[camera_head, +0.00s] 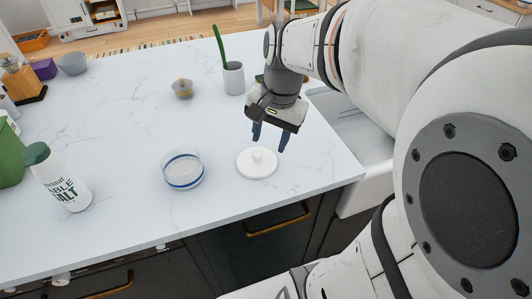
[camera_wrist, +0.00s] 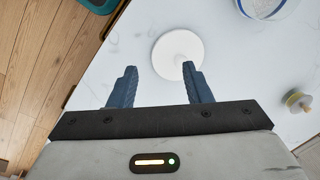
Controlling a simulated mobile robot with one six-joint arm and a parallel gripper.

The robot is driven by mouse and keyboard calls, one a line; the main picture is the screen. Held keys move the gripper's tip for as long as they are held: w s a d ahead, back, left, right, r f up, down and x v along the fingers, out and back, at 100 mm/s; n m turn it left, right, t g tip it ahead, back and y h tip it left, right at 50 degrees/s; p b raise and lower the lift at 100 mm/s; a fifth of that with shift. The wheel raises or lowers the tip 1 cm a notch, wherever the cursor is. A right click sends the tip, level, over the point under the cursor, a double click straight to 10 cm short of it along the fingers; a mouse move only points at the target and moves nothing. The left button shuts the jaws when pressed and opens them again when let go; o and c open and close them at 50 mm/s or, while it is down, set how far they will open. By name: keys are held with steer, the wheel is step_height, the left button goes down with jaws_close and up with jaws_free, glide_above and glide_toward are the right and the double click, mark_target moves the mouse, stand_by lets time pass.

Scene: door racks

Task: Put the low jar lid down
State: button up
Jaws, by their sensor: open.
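In the wrist view the fingers of my gripper (camera_wrist: 160,75) are spread apart, with the lid just beyond the tips. A low glass jar with a blue band (camera_head: 183,170) stands open to the left of the lid.
A salt bottle (camera_head: 62,179) stands at the left. A small grey pot with a yellowish knob (camera_head: 182,89) and a grey cup with a green utensil (camera_head: 233,78) stand farther back. A sink (camera_head: 352,122) lies at the right. The counter's middle is clear.

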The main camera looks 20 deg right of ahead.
steer(key=s+a+f+n+t+h, duration=0.1)
steer(key=s+a+f+n, duration=0.1)
steer(key=s+n, duration=0.4)
steer(key=n, duration=0.2)
steer(key=shift+s+a+f+n+t, duration=0.2)
steer(key=shift+s+f+n+t, duration=0.15)
steer(key=shift+s+n+t, duration=0.05)
steer(key=shift+c, duration=0.5)
